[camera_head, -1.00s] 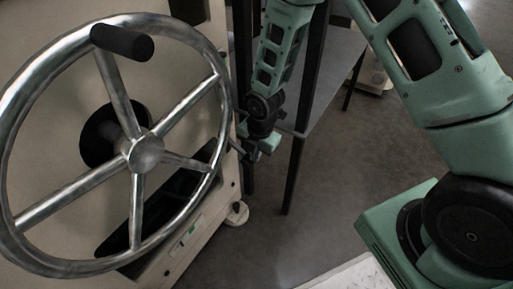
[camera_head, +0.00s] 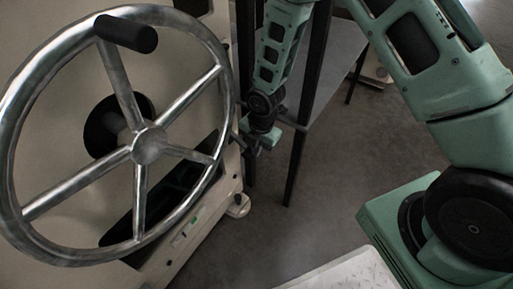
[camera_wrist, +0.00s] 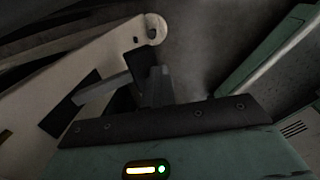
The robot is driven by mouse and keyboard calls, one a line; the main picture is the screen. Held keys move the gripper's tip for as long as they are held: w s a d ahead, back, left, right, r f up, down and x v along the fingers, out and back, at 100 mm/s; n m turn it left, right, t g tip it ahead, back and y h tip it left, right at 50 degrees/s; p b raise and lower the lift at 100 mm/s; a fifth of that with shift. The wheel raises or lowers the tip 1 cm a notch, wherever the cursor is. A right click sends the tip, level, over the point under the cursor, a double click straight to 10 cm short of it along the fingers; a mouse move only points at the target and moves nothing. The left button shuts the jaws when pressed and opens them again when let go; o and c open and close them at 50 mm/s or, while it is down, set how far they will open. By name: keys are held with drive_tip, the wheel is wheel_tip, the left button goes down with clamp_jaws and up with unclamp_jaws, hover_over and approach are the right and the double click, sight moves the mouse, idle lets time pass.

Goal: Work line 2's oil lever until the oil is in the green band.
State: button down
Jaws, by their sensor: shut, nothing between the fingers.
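My gripper (camera_head: 252,146) hangs low at the right edge of the pale machine, just right of the large metal handwheel (camera_head: 148,147). In the wrist view my gripper (camera_wrist: 154,78) is dark, with its fingers together and nothing seen between them. A grey bar (camera_wrist: 103,90) lies just left of the fingers; I cannot tell whether it is the oil lever or whether they touch. A small pale label with a green mark (camera_head: 190,234) is low on the machine; it is too small to read. No oil level or green band can be made out.
The handwheel has a black knob (camera_head: 126,33) and fills the left side. A dark-legged grey table (camera_head: 335,65) stands behind my arm. A machine foot (camera_head: 238,206) rests on the floor. A pale textured plate (camera_head: 345,274) is at the bottom. Floor in the middle is clear.

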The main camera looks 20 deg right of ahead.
wheel_tip(320, 180, up, 17)
drive_tip(key=s+d+p, duration=0.1)
drive_tip(key=p, duration=0.5)
drive_tip(key=shift+s+p, duration=0.35)
drive_tip(key=shift+s, duration=0.05)
drive_tip(key=shift+r, duration=0.15)
